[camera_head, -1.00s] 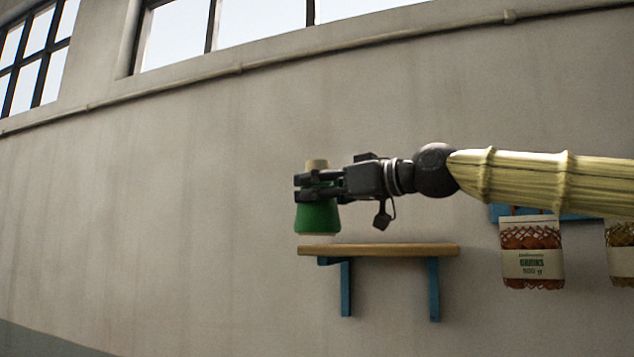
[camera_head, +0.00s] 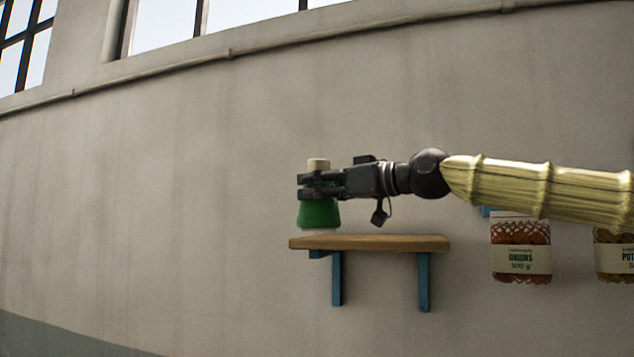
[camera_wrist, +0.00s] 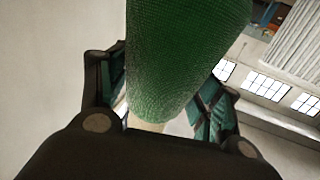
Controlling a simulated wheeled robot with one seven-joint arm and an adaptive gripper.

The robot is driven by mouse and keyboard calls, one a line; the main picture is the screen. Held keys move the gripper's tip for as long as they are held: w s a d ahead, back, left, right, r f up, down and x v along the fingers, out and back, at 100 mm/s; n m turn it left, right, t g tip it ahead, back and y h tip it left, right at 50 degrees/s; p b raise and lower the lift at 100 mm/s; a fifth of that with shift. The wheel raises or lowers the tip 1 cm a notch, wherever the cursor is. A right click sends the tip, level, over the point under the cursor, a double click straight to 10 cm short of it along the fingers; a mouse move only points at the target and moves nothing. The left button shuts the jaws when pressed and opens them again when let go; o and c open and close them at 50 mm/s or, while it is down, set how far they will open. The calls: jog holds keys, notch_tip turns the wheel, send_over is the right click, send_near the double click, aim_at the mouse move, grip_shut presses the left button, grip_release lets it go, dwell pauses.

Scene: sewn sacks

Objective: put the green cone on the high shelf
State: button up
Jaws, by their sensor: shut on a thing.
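The green cone (camera_head: 319,213) is upright, wide end down, with a pale top showing above my gripper's fingers. My gripper (camera_head: 318,185) is shut on it around its upper part. The cone's pale base is just above the left end of the wooden high shelf (camera_head: 375,243); I cannot tell whether it touches. In the wrist view the green cone (camera_wrist: 185,60) fills the middle between the two fingers of my gripper (camera_wrist: 160,100).
The shelf has blue brackets (camera_head: 337,278) on the wall, and its top is bare right of the cone. To the right, below my arm, hang net sacks with labels, an onion sack (camera_head: 521,248) and another sack (camera_head: 615,252) partly out of frame.

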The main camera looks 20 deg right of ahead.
jog(key=shift+w+d+f+p, duration=0.15)
jog(key=shift+w+d+p, duration=0.45)
jog(key=shift+w+d, duration=0.8)
jog(key=shift+w+d+f+p, duration=0.2)
jog(key=shift+w+d+p, duration=0.5)
jog(key=shift+w, duration=1.15)
jog(key=shift+w+d+f+p, duration=0.15)
jog(key=shift+w+d+p, duration=0.3)
jog(key=shift+w+d, duration=1)
jog(key=shift+w+a, duration=0.2)
jog(key=shift+w, duration=0.05)
jog(key=shift+f+b, duration=0.4)
jog(key=o, duration=1.2)
jog(key=v, duration=1.2)
jog(key=shift+d, duration=0.1)
